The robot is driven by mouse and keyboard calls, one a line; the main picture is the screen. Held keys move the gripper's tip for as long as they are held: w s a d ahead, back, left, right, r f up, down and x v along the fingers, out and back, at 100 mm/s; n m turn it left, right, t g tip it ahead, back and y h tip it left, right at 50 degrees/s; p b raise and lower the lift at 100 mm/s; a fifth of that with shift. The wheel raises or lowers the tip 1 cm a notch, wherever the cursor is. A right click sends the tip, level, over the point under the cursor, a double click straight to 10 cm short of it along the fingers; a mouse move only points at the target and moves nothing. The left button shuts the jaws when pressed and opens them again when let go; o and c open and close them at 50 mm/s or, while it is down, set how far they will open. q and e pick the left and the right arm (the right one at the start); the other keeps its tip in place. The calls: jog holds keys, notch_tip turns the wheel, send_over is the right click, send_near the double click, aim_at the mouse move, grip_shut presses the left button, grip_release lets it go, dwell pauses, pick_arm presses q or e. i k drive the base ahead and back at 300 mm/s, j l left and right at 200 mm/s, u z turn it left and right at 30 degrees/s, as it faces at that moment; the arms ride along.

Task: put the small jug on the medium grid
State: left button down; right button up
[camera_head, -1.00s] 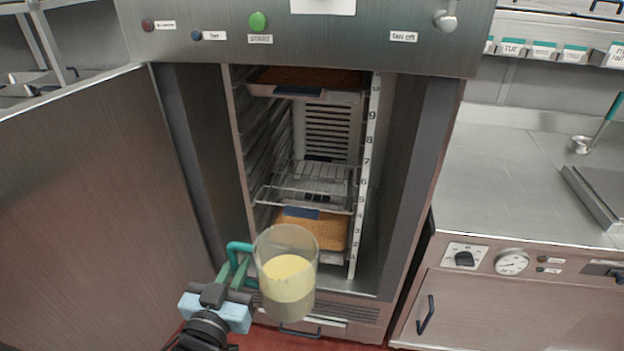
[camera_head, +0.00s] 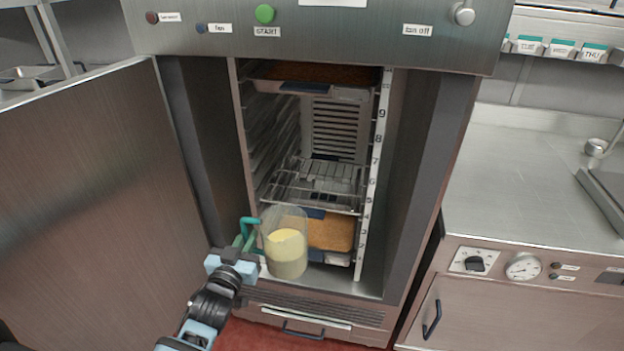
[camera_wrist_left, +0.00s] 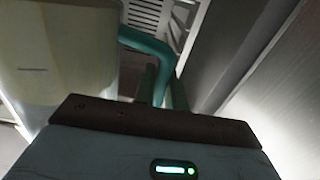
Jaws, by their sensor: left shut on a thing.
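The small jug (camera_head: 287,252) is clear, with a teal handle and pale yellow liquid inside. It is upright at the front opening of the tall steel cabinet. My left gripper (camera_head: 243,240) is shut on its teal handle, on the jug's left side. The jug (camera_wrist_left: 70,60) and its handle (camera_wrist_left: 150,45) also show close up in the left wrist view. A wire grid (camera_head: 315,183) sits at middle height inside the cabinet, above and behind the jug. I cannot tell whether it is the medium grid. My right gripper is not in view.
The open cabinet door (camera_head: 95,200) stands on the left. A tray of orange-brown stuff (camera_head: 330,232) is low inside, behind the jug, and another tray (camera_head: 310,88) is at the top. A steel counter (camera_head: 530,190) is on the right. Space above the wire grid is clear.

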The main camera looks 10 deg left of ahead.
aim_at(306, 189)
jog(key=i+j, duration=0.1)
jog(key=i, duration=0.45)
jog(key=i+j+z, duration=0.1)
jog(key=i, duration=0.45)
